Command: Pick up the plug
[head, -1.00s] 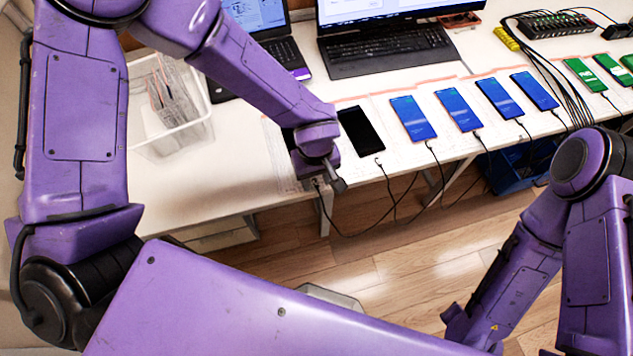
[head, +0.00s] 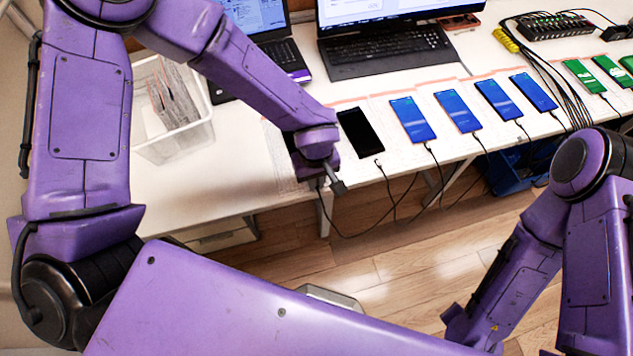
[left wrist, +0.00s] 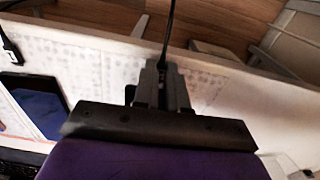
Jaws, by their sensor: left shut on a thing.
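My left gripper (head: 334,184) is at the front edge of the white table, left of the phone with the black screen (head: 360,132). In the left wrist view its two grey fingers (left wrist: 162,88) are shut on a plug, with a black cable (left wrist: 171,30) running away from between the fingertips. The plug itself is mostly hidden by the fingers. In the head view the cable (head: 345,236) hangs in a loop below the table edge. Another plug (head: 378,162) lies at the near end of the black-screen phone. My right gripper cannot be made out.
Several blue-screen phones (head: 412,119) with cables lie in a row to the right, then green-screen ones (head: 584,74). A clear bin (head: 180,140) with papers stands on the left. Laptops (head: 385,52) are behind.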

